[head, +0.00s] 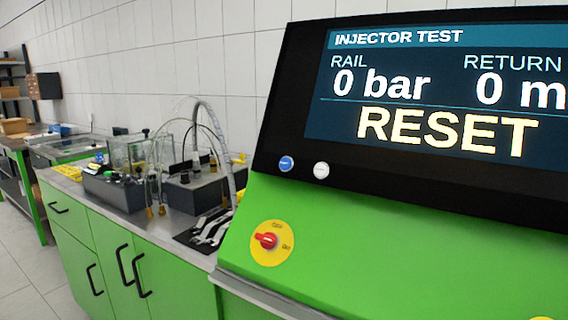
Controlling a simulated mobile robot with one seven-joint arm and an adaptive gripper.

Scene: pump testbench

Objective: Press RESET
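The green test bench console (380,240) fills the right side of the head view. Its black panel holds a screen (440,95) reading "INJECTOR TEST", rail 0 bar, a cut-off return value, and "RESET" in large yellow letters. Below the screen's left end are a blue round button (286,163) and a white round button (321,170); any marks on them are too small to read. A red rotary knob (267,241) sits on a yellow disc lower on the green face. My gripper is not in view.
A green cabinet bench (85,235) stands left of the console, with injector equipment (115,188), hoses and wrench-like tools (211,229) on top. Another workbench and shelves are farther left. A sliver of yellow (541,318) shows at the bottom right edge. Space before the console face looks clear.

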